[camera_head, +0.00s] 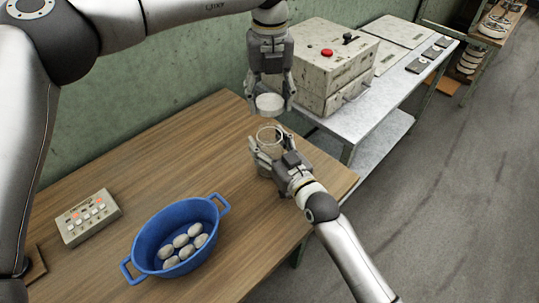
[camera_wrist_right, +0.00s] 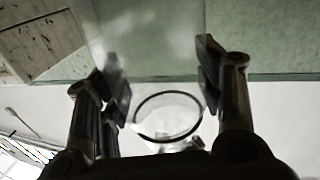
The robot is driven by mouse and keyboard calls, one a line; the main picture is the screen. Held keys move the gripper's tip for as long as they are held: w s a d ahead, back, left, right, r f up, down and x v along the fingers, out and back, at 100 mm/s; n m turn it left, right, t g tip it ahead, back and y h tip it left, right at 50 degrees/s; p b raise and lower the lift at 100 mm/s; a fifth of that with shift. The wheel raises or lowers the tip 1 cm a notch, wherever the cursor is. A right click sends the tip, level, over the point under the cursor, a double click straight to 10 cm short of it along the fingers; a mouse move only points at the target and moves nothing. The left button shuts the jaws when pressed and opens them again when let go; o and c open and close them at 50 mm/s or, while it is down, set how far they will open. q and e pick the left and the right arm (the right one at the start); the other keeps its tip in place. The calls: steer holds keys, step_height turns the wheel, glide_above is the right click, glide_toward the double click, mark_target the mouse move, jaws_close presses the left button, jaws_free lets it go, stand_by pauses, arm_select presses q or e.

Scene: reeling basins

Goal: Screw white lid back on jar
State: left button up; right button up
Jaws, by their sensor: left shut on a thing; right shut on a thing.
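The white lid (camera_head: 269,103) is held between the fingers of my left gripper (camera_head: 270,98), which points down above the jar. My right gripper (camera_head: 264,150) is shut on the jar from the side. In the right wrist view, the jar's rim (camera_wrist_right: 168,114) shows between the two fingers of my right gripper (camera_wrist_right: 165,95). The lid is above the jar's mouth and apart from it, with a gap between them.
A blue basin (camera_head: 215,215) with several pale cocoons stands at the table's front. A control box with buttons (camera_head: 89,217) lies to its left. A metal bench (camera_head: 372,118) behind carries a box with a red button (camera_head: 320,65). The middle of the wooden table (camera_head: 150,160) is clear.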

arm_select(q)
glide_above(270, 124)
steer(key=s, duration=0.3)
steer(key=shift+w+f, duration=0.15)
steer(key=shift+f, duration=1.1)
steer(key=shift+w+f, duration=0.1)
steer(key=shift+f, duration=1.15)
steer(key=shift+f, duration=0.1)
steer(key=shift+f, duration=0.8)
steer(key=shift+f, duration=0.55)
